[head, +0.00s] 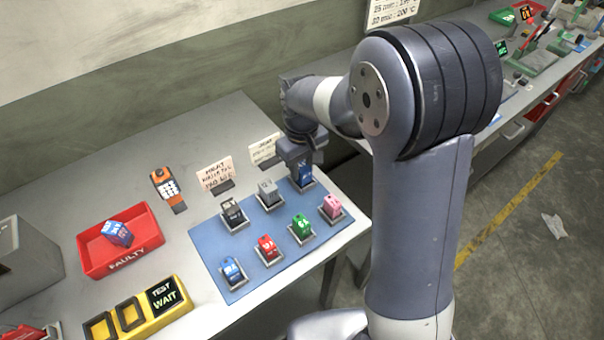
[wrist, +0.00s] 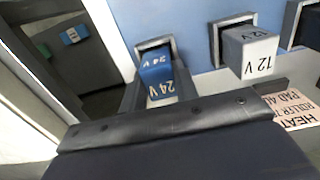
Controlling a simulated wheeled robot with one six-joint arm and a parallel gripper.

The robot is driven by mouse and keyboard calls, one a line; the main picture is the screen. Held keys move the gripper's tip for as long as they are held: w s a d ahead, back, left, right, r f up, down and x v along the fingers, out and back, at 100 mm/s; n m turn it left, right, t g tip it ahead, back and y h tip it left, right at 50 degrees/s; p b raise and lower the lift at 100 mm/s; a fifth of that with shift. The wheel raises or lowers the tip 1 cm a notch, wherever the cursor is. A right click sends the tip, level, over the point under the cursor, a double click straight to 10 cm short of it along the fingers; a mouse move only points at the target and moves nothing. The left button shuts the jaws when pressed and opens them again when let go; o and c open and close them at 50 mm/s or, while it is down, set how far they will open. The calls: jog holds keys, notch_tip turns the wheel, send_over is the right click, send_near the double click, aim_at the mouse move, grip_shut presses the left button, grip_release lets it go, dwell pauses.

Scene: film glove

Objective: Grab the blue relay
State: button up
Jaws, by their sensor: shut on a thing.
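A blue relay marked 24 V (head: 306,176) is at the back right corner of the blue mat (head: 215,255); it also shows in the wrist view (wrist: 156,72). My gripper (head: 300,170) points down over it and is shut on it, with the fingers partly hidden. The relay is in or just above its grey socket (wrist: 146,45); I cannot tell whether it is seated. A second blue relay (head: 232,271) sits in a socket at the mat's front left. A blue and red relay (head: 117,233) lies tilted in the red FAULTY tray (head: 148,246).
Grey-white (head: 268,191), black (head: 232,212), red (head: 267,247), green (head: 301,226) and pink (head: 332,205) relays stand in sockets on the mat. An orange meter (head: 165,184), sign cards (head: 216,173) and a yellow tester (head: 140,315) are nearby.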

jog(key=shift+c, duration=1.2)
